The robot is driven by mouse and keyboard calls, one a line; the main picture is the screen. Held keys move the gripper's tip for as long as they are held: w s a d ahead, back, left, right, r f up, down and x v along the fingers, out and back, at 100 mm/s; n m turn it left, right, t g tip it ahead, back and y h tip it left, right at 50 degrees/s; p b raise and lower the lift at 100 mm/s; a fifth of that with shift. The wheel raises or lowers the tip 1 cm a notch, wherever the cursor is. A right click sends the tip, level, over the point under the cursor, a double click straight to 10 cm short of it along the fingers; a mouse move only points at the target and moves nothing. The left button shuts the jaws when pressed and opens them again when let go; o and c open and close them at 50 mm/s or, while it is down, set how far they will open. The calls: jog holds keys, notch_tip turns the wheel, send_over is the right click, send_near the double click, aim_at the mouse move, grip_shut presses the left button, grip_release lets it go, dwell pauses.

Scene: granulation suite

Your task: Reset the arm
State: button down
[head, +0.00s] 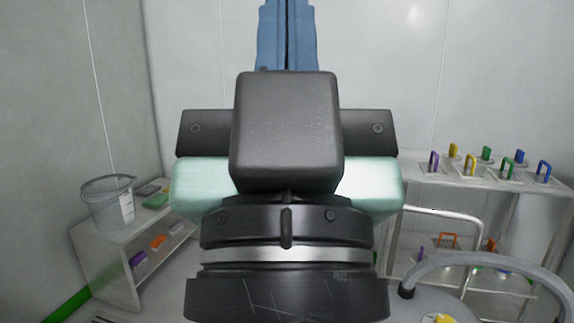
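My gripper (287,35) fills the middle of the head view, seen from behind with my black wrist below it. A black block and a pale green housing hide much of it. Two blue parts, which look like its fingers, rise side by side past the block to the top edge. Their tips run out of the picture, so I cannot tell whether they are open or shut. No held object shows.
At left, a low white shelf unit (121,262) bears a clear bucket (106,207). At right, a white rack (450,182) holds several colored-handled items. In front of it are a curved grey tube (480,261) and a yellow knob (444,318). Pale walls stand behind.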

notch_tip(320, 180, up, 27)
jog(key=p, duration=2.5)
jog(key=shift+r, duration=0.2)
